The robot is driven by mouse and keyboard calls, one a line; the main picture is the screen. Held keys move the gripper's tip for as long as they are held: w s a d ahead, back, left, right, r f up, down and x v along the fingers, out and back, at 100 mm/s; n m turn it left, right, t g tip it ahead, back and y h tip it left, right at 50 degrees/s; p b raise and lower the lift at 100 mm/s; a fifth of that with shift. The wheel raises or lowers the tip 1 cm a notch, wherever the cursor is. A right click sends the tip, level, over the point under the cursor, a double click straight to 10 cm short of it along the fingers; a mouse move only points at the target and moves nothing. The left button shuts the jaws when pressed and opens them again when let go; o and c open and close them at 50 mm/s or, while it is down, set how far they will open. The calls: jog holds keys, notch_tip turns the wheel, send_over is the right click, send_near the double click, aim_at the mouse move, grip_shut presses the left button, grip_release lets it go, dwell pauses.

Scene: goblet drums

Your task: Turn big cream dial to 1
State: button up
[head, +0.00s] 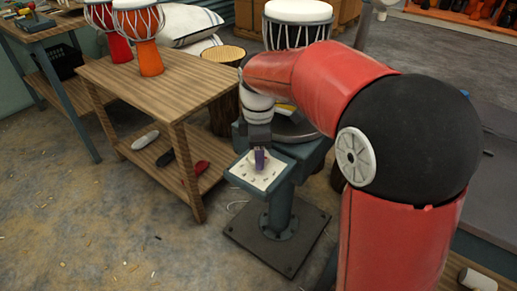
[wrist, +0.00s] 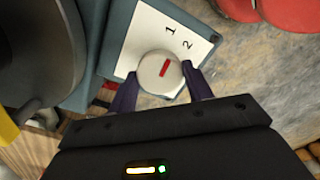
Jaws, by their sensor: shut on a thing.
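The big cream dial (wrist: 152,74) is a round knob with a red pointer mark, on a white plate (wrist: 136,34) printed with a 1 and a 2. The red mark points up and slightly right in the wrist view, roughly toward the 1, perhaps a little to the 2 side of it. My gripper (wrist: 160,72) has its purple fingers on either side of the dial, shut on it. In the head view my gripper (head: 261,160) is down at the plate (head: 245,169) on the grey pedestal (head: 281,205), and the dial is mostly hidden there.
A wooden table (head: 165,85) with an orange drum (head: 147,50) on top stands left of the pedestal. A white-topped drum (head: 297,12) stands behind my arm. The floor (head: 110,220) at front left is open, with small scraps.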

jog(key=shift+n, duration=0.5)
jog(key=o, duration=1)
notch_tip(320, 180, up, 8)
jog(key=shift+f+p, duration=0.1)
jog(key=shift+p, duration=0.35)
